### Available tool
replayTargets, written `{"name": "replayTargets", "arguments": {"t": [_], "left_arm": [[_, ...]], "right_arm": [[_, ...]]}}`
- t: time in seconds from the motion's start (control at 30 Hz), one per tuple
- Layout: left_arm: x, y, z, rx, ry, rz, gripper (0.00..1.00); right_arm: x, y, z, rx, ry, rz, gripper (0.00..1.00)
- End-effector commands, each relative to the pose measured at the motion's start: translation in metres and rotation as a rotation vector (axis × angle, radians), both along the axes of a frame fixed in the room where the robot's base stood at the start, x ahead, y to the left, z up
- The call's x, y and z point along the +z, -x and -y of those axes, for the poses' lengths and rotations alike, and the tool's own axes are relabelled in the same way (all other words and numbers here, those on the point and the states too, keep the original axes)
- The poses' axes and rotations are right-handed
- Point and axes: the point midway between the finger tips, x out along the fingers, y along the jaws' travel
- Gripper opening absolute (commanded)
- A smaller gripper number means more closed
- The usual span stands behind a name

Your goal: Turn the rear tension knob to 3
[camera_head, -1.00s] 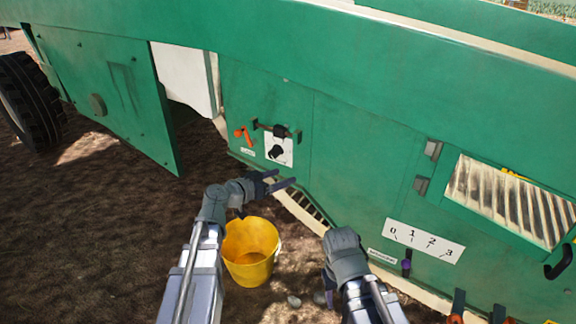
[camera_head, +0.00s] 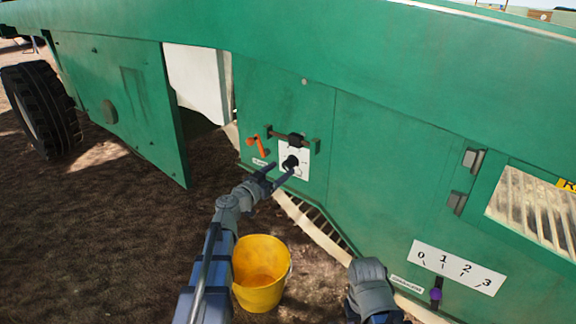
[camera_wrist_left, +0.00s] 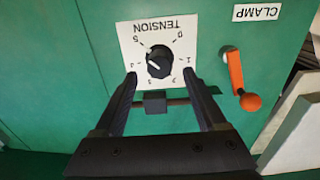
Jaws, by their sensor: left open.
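The black tension knob (camera_head: 290,163) sits on a white dial plate (camera_head: 303,172) on the green machine side. In the left wrist view the knob (camera_wrist_left: 159,61) shows upside down with its plate (camera_wrist_left: 127,31), marked TENSION and numbered 0 to 5. A pale mark on the knob points to the picture's left, roughly toward 4; the exact setting is hard to tell. My left gripper (camera_head: 282,174) is open at the plate; in its wrist view the fingertips (camera_wrist_left: 159,75) lie either side of the knob's lower edge, not closed on it. My right wrist shows low; its fingers are hidden.
An orange clamp lever (camera_wrist_left: 236,75) is beside the plate, with a black bracket (camera_head: 288,138) close by. A yellow bucket (camera_head: 262,290) stands on the ground below my left arm. A 0-to-3 scale plate (camera_head: 457,267) with a purple-knobbed lever (camera_head: 436,294) is at right.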

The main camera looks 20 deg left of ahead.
Motion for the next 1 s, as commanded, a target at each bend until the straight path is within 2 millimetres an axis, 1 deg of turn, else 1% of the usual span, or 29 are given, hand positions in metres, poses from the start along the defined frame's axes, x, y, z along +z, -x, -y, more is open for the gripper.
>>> {"name": "replayTargets", "arguments": {"t": [0.03,0.1,0.2,0.3,0.6,1.0], "left_arm": [[0.0,-0.011,0.003,-0.003,0.0,0.0,0.73],[0.0,-0.022,0.007,-0.003,0.0,0.0,0.73],[0.0,-0.036,0.012,-0.002,0.0,0.0,0.73],[0.0,-0.044,0.016,-0.002,0.0,0.0,0.73],[0.0,-0.046,0.017,0.0,0.0,0.0,0.72],[0.0,-0.046,0.017,-0.001,0.0,0.0,0.27]], "right_arm": [[0.0,0.0,0.0,0.0,0.0,0.0,0.5],[0.0,0.0,0.0,0.0,0.0,0.0,0.5],[0.0,0.0,0.0,0.0,0.0,0.0,0.5],[0.0,0.0,0.0,0.0,0.0,0.0,0.5],[0.0,0.0,0.0,0.0,0.0,0.0,0.5],[0.0,0.0,0.0,0.0,0.0,0.0,0.5]]}}
